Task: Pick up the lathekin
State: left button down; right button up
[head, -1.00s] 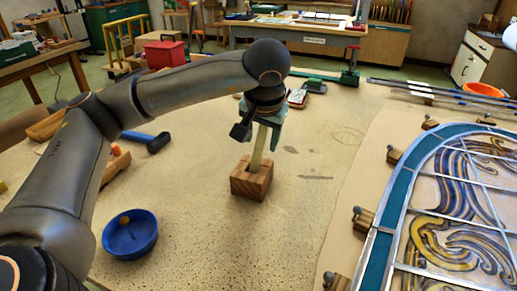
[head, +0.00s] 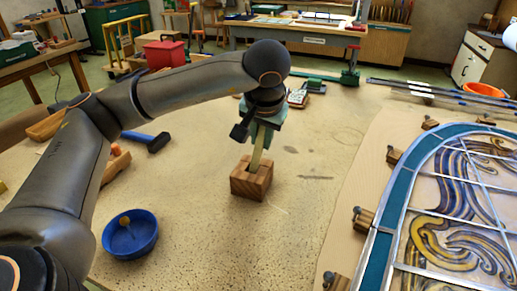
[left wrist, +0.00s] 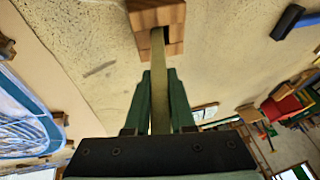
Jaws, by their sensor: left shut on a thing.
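The lathekin (head: 257,155) is a flat, pale olive-tan stick. Its lower end stands in the slot of a striped wooden block (head: 251,184) on the bench, and it leans slightly. My left gripper (head: 262,138) is above the block, shut on the upper part of the lathekin. In the left wrist view the lathekin (left wrist: 158,70) runs between the two green fingers into the block (left wrist: 160,18). The part between the fingers is partly hidden in the head view. My right gripper is not in view.
A blue bowl (head: 130,247) holding a small brush-like thing stands at front left. Bench around the slotted block is clear.

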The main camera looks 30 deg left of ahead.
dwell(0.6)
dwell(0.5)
pick_arm(q)
jog(key=shift+r, duration=0.55)
jog(key=r, duration=0.3)
jog(key=d+r, duration=0.1)
jog(key=r, duration=0.2)
jog(key=shift+w+d+r, duration=0.15)
jog(key=shift+w+d, duration=0.05)
jog(key=s+d, duration=0.8)
jog(key=s, duration=0.3)
jog(key=shift+d+f, duration=0.25)
jog(key=shift+r+p, duration=0.1)
jog(key=shift+p, duration=0.2)
jog(key=shift+r+p, duration=0.4)
jog(key=shift+p, duration=0.05)
